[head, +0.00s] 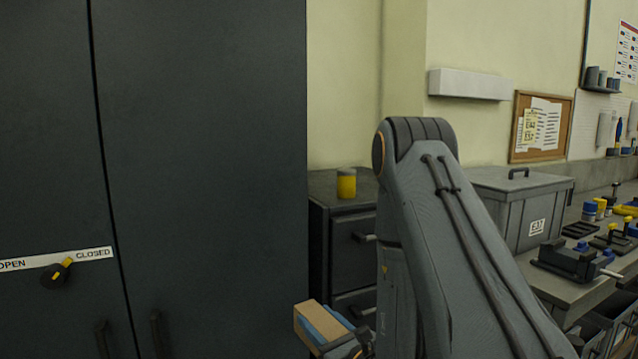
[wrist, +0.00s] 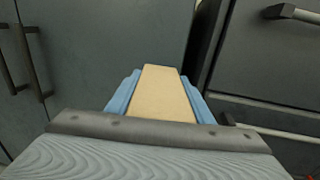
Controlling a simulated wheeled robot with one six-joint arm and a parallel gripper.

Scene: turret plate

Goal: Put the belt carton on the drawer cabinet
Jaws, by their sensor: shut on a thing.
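The belt carton (wrist: 163,95) is a tan box between the two blue fingers of my gripper (wrist: 160,100) in the wrist view. My gripper is shut on it. In the head view the carton (head: 311,325) shows at the bottom centre, in front of the dark cabinets and lower than the drawer cabinet's top. The drawer cabinet (head: 350,245) is dark grey and stands behind my arm, right of the tall cabinet. Its top carries a yellow and grey cup-like thing (head: 346,183). My arm hides the cabinet's right part.
A tall dark cabinet (head: 200,150) fills the left, with a lever (head: 58,273) by an OPEN/CLOSED label. A workbench (head: 590,270) at the right holds a grey lidded box (head: 515,205), a vise (head: 570,262) and small tools. The drawer cabinet's top looks clear left of the yellow thing.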

